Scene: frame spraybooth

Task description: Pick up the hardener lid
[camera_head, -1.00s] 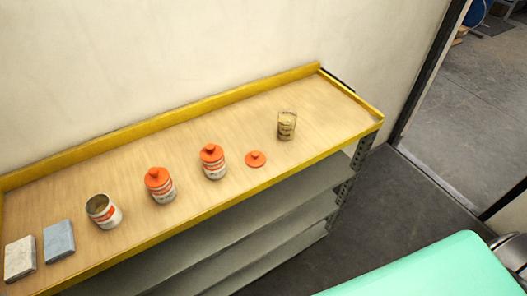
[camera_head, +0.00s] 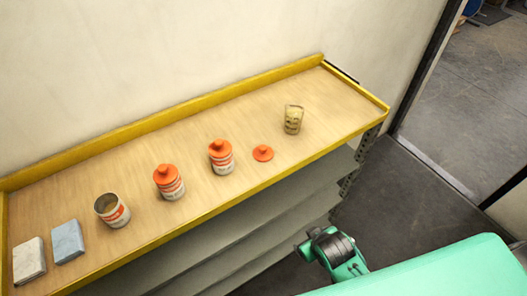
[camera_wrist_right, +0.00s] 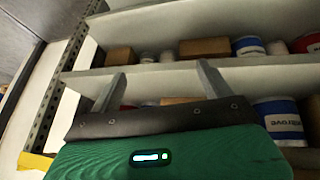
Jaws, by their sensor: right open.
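A loose orange lid (camera_head: 263,153) with a small knob lies flat on the wooden top of the yellow-edged shelf unit. It sits between a can with an orange lid on it (camera_head: 221,157) and a clear cup with printed marks (camera_head: 293,119). A second can with an orange lid (camera_head: 168,182) and an uncovered can (camera_head: 112,210) stand further left. My right gripper (camera_wrist_right: 160,80) is open and empty in the right wrist view, its two fingers pointing at the lower shelves. The lid is not in that view. My left gripper is out of view.
A white block (camera_head: 29,260) and a blue block (camera_head: 67,242) lie at the left end of the top. A raised yellow rim edges the top. The lower shelves (camera_wrist_right: 150,65) hold boxes and cans. Open floor (camera_head: 420,200) lies right of the unit.

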